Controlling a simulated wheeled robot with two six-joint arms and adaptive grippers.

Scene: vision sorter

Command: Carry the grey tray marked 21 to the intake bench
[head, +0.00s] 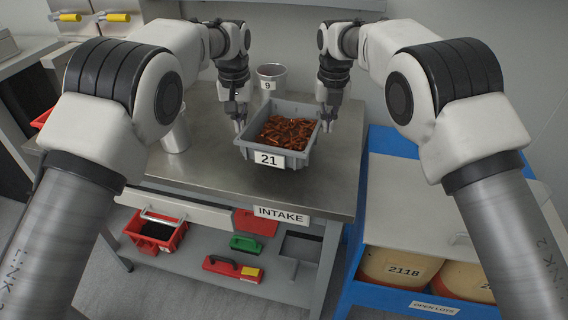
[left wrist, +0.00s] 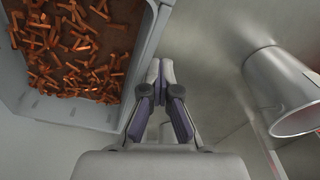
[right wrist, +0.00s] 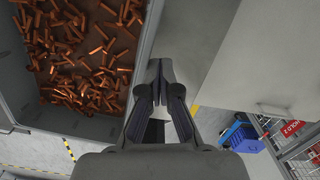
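I see no tray wall between either pair of fingers. Whether the fingers touch the tray is unclear.
The lower shelf holds a red caddy (head: 158,236) and tools. A blue cart (head: 393,143) with bins stands at the right.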

